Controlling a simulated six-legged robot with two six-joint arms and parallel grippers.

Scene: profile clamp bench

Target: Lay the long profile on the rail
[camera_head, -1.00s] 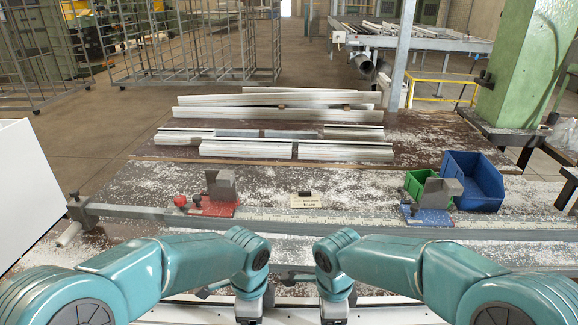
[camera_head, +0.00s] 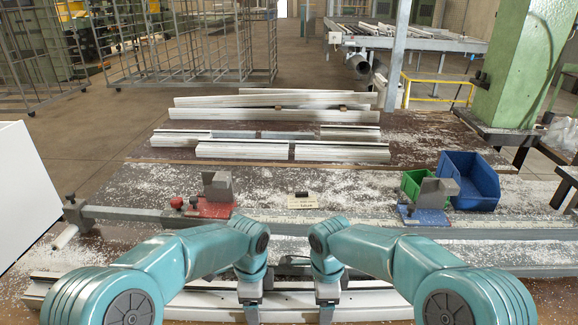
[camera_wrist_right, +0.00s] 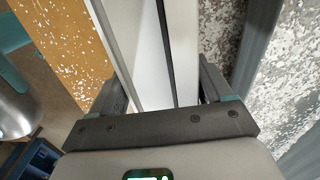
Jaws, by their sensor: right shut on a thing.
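The long profile (camera_head: 200,299) is a pale, ribbed bar lying left to right across the bottom of the head view, in front of the rail. My right gripper (camera_head: 327,299) is shut on it; in the right wrist view the profile (camera_wrist_right: 150,50) runs between the two fingers (camera_wrist_right: 160,90). My left gripper (camera_head: 250,298) is at the profile, left of the right one; its finger gap is not clear. The grey rail (camera_head: 350,225) with a scale strip lies behind the profile. A red clamp (camera_head: 213,200) and a blue clamp (camera_head: 428,210) stand along it.
A blue bin (camera_head: 470,182) and a green bin (camera_head: 412,184) stand behind the blue clamp. Several short and long profiles (camera_head: 275,105) lie at the back of the bench. A small label block (camera_head: 302,201) sits between the clamps. A green pillar (camera_head: 520,70) rises at right.

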